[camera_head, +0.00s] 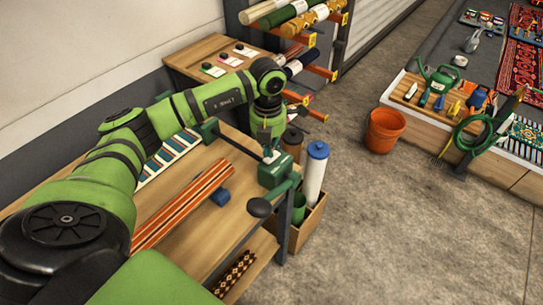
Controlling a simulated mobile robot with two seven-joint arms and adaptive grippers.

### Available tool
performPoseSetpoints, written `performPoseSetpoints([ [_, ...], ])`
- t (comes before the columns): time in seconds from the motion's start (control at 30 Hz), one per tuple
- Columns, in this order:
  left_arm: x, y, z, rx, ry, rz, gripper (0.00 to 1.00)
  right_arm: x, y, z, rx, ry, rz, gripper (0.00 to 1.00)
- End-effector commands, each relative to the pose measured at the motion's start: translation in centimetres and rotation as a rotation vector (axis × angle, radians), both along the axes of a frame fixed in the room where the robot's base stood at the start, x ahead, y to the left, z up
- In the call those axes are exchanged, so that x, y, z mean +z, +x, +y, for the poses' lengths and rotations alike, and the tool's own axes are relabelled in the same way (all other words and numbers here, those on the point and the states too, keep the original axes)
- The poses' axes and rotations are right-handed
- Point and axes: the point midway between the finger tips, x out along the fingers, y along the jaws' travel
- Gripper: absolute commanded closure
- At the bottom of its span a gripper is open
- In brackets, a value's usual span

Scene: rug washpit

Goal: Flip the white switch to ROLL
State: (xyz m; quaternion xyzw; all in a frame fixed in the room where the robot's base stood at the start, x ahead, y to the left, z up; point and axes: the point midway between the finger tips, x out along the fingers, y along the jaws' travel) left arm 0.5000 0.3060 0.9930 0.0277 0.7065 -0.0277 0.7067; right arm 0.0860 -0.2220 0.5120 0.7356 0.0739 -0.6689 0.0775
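My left arm comes in from the left and bends down at its wrist, with the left gripper (268,148) pointing down at the green box (276,172) on the table's right end. A small white piece, which looks like the white switch (271,157), shows on top of this box right below the gripper. The fingertips are small and dark here, so I cannot tell whether they are open or touch the switch. The switch's position and any ROLL label are too small to read. My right gripper is not in view.
A crank with a dark knob (260,207) sticks out in front of the box. An orange striped roll (182,207) lies on the wooden table (212,237). A crate with a blue-capped white tube (315,170) stands to the right. An orange bucket (384,130) stands on open floor.

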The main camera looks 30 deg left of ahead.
Motion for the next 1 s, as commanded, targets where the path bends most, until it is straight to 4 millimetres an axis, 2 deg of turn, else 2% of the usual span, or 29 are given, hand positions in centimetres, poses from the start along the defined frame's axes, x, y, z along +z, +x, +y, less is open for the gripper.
performPoseSetpoints([
  [1.0,-1.7,0.0,0.0,0.000,0.000,0.001,1.00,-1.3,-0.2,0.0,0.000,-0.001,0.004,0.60],
])
